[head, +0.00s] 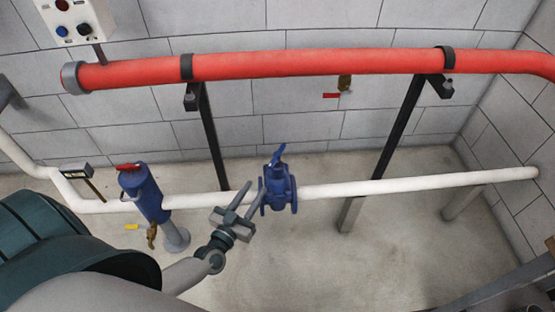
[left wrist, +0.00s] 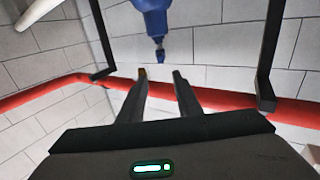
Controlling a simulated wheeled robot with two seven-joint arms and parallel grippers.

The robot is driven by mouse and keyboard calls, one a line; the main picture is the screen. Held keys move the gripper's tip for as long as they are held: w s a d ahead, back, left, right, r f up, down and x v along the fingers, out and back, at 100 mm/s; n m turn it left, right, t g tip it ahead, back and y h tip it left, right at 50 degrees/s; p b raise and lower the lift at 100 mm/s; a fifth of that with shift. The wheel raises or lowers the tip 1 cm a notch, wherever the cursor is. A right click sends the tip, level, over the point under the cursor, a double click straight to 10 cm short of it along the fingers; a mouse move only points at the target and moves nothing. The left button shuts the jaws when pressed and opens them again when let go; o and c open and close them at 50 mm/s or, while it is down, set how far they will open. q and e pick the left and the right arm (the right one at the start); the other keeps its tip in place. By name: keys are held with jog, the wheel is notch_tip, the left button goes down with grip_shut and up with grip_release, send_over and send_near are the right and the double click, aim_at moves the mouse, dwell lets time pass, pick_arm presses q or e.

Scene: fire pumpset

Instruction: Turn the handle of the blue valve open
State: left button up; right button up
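The blue valve (head: 279,188) sits in the white horizontal pipe, with its blue handle (head: 279,154) sticking up on top. My left gripper (head: 256,187) is just left of the valve body in the head view, its fingers apart and nothing between them. One fingertip overlaps the valve's left edge there; I cannot tell whether they touch. In the left wrist view, a blue valve part (left wrist: 154,18) hangs in from the top edge, its narrow end (left wrist: 160,55) above the gap between the open fingers (left wrist: 160,73). My right gripper is not in view.
A red pipe (head: 300,66) on black brackets (head: 392,125) runs above and behind the white pipe (head: 410,186). A blue cylinder with a red top (head: 147,192) stands at left. A small red-handled valve (head: 331,95) hangs under the red pipe. Floor (head: 350,260) is clear in front.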

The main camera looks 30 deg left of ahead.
aim_at(277, 155)
pick_arm(q)
jog(key=shift+s, duration=0.1)
dwell(0.3)
jog(key=w, duration=1.7)
jog(key=shift+w+a, duration=0.2)
jog(key=shift+w, duration=0.1)
jog(key=shift+s, duration=0.1)
grip_shut()
